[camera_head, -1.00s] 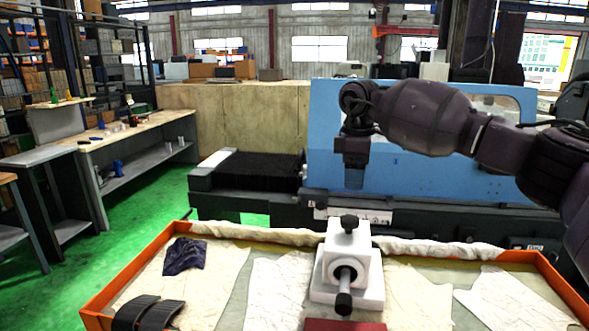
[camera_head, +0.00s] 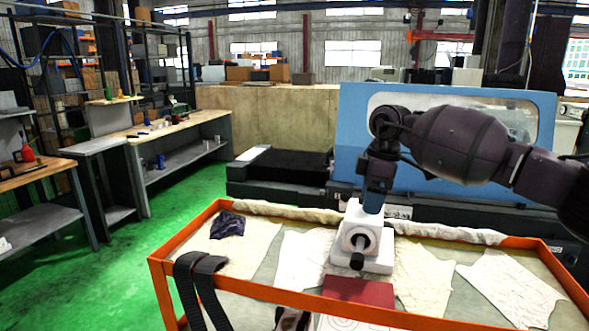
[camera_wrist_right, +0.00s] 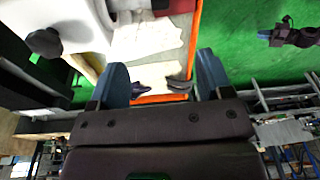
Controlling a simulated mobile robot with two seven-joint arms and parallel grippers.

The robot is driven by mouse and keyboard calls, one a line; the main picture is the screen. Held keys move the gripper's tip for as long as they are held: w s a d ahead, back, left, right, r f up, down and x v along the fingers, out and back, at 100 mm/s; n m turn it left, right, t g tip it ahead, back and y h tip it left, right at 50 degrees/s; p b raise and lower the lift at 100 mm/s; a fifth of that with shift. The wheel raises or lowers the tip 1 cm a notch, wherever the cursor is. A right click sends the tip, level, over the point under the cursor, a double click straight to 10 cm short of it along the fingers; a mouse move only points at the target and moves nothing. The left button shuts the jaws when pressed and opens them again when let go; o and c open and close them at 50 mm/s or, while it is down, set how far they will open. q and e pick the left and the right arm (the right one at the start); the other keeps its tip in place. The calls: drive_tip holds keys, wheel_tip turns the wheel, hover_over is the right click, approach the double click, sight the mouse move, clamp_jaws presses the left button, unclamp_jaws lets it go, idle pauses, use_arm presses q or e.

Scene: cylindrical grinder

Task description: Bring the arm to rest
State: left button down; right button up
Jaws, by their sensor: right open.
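My right arm comes in from the right in the head view, raised and bent, with its right gripper (camera_head: 374,200) hanging down. In the picture the gripper overlaps the top of a white fixture (camera_head: 352,222) with a dark knob. Whether they touch cannot be told from the head view. In the right wrist view the two blue fingers of the right gripper (camera_wrist_right: 162,75) stand wide apart, with nothing between them.
An orange-rimmed cart (camera_head: 160,285) holds cloths, a red block (camera_head: 358,291) and black straps (camera_head: 190,285). The blue grinder (camera_head: 345,130) stands behind it. Workbenches (camera_head: 180,128) line the left side. Green floor (camera_head: 140,245) is clear between them and the cart.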

drive_tip(key=s+a+f+n+t+y, duration=0.15)
drive_tip(key=s+a+f+y, duration=0.3)
drive_tip(key=a+y, duration=0.45)
drive_tip(key=s+a+f+n+t+y, duration=0.1)
drive_tip(key=s+a+f+t+y, duration=0.2)
drive_tip(key=s+a+y, duration=0.45)
drive_tip(key=s+d+f+m+t+h, duration=0.3)
drive_tip(key=d+f+m+t+h, duration=0.3)
drive_tip(key=d+m+h, duration=0.3)
drive_tip(key=s+d+f+m+t+h, duration=0.3)
drive_tip(key=d+f+m+t+h, duration=0.25)
drive_tip(key=d+m+h, duration=0.3)
drive_tip(key=s+d+f+g+h, duration=0.1)
drive_tip(key=s+d+f+g, duration=0.25)
drive_tip(key=s, duration=0.45)
drive_tip(key=s+d+f+g, duration=0.3)
drive_tip(key=s+f+g, duration=0.15)
drive_tip(key=s, duration=0.45)
drive_tip(key=s+d+f+g+h, duration=0.1)
drive_tip(key=s+d+f+g, duration=0.25)
drive_tip(key=s, duration=0.45)
drive_tip(key=w+f+t+y, duration=0.1)
drive_tip(key=w+f+t, duration=0.6)
drive_tip(key=f, duration=0.3)
drive_tip(key=shift+w, duration=0.2)
